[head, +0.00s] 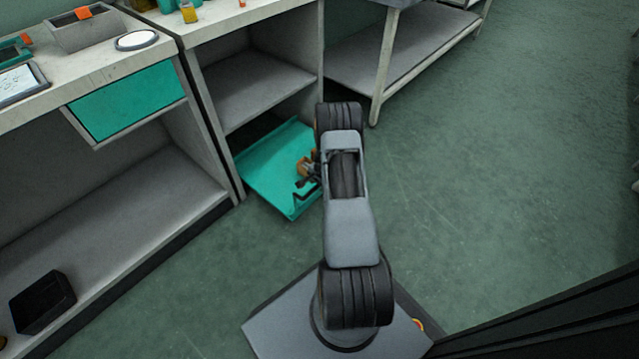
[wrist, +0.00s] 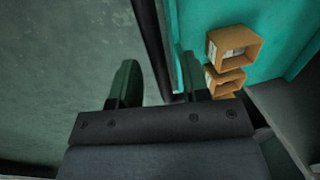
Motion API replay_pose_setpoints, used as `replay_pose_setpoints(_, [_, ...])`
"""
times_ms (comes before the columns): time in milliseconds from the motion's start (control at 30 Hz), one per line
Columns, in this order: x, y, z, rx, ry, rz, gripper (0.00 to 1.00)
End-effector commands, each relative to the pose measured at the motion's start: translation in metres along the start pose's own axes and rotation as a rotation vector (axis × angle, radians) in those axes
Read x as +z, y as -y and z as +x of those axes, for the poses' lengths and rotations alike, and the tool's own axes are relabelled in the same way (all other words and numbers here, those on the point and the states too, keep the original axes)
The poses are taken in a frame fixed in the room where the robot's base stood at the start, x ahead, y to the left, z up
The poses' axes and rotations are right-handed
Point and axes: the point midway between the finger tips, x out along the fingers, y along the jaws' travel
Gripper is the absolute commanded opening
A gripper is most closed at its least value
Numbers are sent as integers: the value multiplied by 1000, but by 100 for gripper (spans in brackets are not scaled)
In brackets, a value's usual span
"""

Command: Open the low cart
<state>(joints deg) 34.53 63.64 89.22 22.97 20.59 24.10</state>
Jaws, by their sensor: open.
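The low cart is a teal, open-topped tray (head: 268,172) under the middle bench, at floor level. Its front part sticks out past the bench front. In the wrist view its teal wall and floor (wrist: 280,30) fill the upper right. Two small orange-brown boxes (wrist: 234,47) are inside it. My gripper (wrist: 157,88) is open at the cart's front edge. A dark bar (wrist: 150,35), which looks like the cart's handle, runs down between the two fingers. I cannot tell whether either finger touches it. In the head view my arm hides the cart's right side.
A bench with a teal drawer front (head: 125,100) stands at the left, with a black box (head: 42,302) on its lower shelf. A table with a low shelf (head: 400,65) stands beyond the cart. The green floor (head: 500,170) at the right is clear.

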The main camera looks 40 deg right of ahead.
Motion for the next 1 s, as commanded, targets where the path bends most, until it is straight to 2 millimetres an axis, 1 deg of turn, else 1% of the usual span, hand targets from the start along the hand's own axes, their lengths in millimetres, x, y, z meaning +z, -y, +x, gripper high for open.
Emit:
replay_pose_setpoints(167, [-2,1,-23,-2,-2,2,42])
replay_pose_setpoints(400, [-2,1,-73,-2,-2,2,42])
replay_pose_setpoints(600, [-2,0,-109,-2,-3,1,42])
replay_pose_setpoints(800, [-1,0,-130,-1,-2,1,42])
replay_pose_setpoints(1000, [-1,0,-137,0,-1,1,42])
